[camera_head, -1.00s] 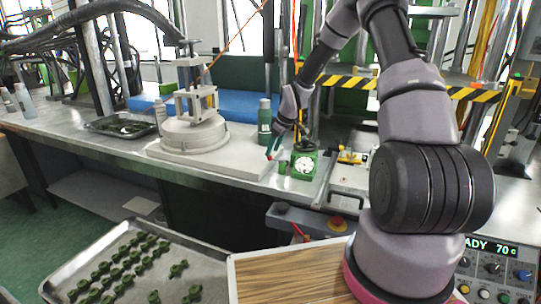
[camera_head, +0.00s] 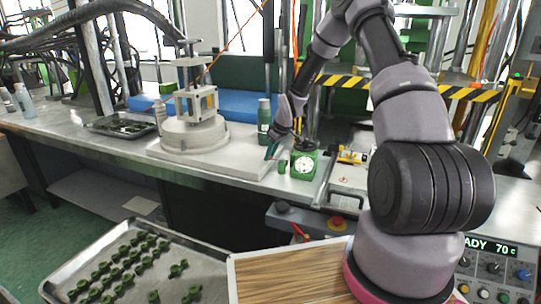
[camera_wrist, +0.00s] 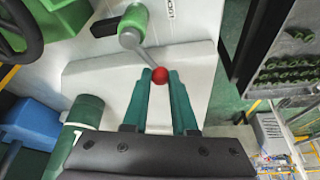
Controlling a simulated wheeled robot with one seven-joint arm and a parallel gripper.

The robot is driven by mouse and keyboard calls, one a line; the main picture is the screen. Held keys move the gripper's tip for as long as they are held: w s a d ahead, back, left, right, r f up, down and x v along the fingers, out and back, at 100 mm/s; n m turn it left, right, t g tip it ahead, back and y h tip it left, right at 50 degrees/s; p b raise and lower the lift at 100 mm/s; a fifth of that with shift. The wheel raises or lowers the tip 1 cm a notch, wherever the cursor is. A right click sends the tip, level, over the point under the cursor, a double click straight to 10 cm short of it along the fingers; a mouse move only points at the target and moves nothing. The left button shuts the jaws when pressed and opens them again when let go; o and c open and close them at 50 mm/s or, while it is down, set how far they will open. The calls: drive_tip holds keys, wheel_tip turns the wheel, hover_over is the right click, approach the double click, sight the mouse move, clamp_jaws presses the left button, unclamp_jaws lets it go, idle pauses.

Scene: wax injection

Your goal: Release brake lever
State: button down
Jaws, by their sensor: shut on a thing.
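The brake lever is a thin metal rod (camera_wrist: 145,50) that runs from a green cylindrical hub (camera_wrist: 133,24) to a red ball knob (camera_wrist: 160,75). In the wrist view my gripper (camera_wrist: 161,80) has its two teal fingers on either side of the knob and is shut on it. In the head view my gripper (camera_head: 272,151) is low over the bench beside a green box with a white dial (camera_head: 304,165). The small green hub (camera_head: 282,167) stands just left of that box. The knob is too small to make out clearly there.
A pale round machine (camera_head: 193,135) stands on a light slab left of my gripper. A green bottle (camera_head: 264,122) stands close behind the gripper. A tray of green parts (camera_head: 210,262) is at the front left. A control panel (camera_head: 495,270) is at the front right.

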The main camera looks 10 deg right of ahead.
drive_tip(key=shift+w+a+m+h, duration=0.1)
drive_tip(key=shift+w+m+h, duration=0.25)
drive_tip(key=shift+m, duration=0.55)
drive_tip(key=shift+w+d+m+t+h, duration=0.3)
drive_tip(key=shift+w+m+t, duration=0.1)
drive_tip(key=shift+m, duration=0.7)
drive_tip(key=c, duration=0.7)
unclamp_jaws()
drive_tip(key=v, duration=1)
drive_tip(key=shift+s+r, duration=0.1)
drive_tip(key=shift+r, duration=0.2)
